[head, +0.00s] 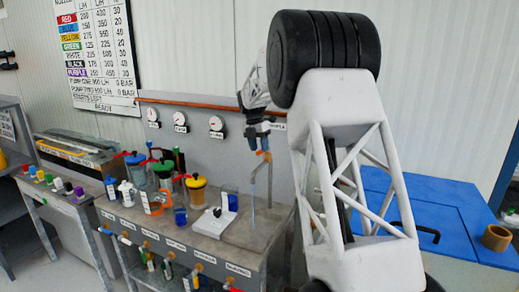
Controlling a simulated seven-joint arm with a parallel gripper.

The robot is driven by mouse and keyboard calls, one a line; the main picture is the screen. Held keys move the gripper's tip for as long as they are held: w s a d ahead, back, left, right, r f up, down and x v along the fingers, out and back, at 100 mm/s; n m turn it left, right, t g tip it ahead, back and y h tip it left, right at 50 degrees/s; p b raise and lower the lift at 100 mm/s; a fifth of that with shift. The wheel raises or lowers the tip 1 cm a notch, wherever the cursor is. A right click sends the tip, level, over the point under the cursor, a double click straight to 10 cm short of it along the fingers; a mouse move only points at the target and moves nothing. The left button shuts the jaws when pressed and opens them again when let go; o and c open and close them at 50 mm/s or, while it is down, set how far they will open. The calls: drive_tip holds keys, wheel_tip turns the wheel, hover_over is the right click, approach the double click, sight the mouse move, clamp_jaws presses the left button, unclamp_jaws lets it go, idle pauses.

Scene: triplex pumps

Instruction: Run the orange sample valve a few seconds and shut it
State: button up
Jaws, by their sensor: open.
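My gripper (258,145) is at the back of the bench, pointing down, with its jaws open. The orange sample valve (263,156) is directly below the jaws; whether they touch it I cannot tell. A bent spout (254,176) comes down from the valve. A thin pale bluish line (253,212) drops from the spout's end toward the bench top and looks like running liquid. The handle's exact angle is too small to read.
The grey bench (262,232) carries colour-lidded jars, bottles, a blue beaker (180,216) and a white balance-like device (214,222). Gauges (180,122) are on the back panel. My large arm links block the right of the bench. A blue cabinet (440,200) stands at right.

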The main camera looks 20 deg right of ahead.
drive_tip(key=shift+s+d+f, duration=0.1)
drive_tip(key=shift+f, duration=0.4)
clamp_jaws()
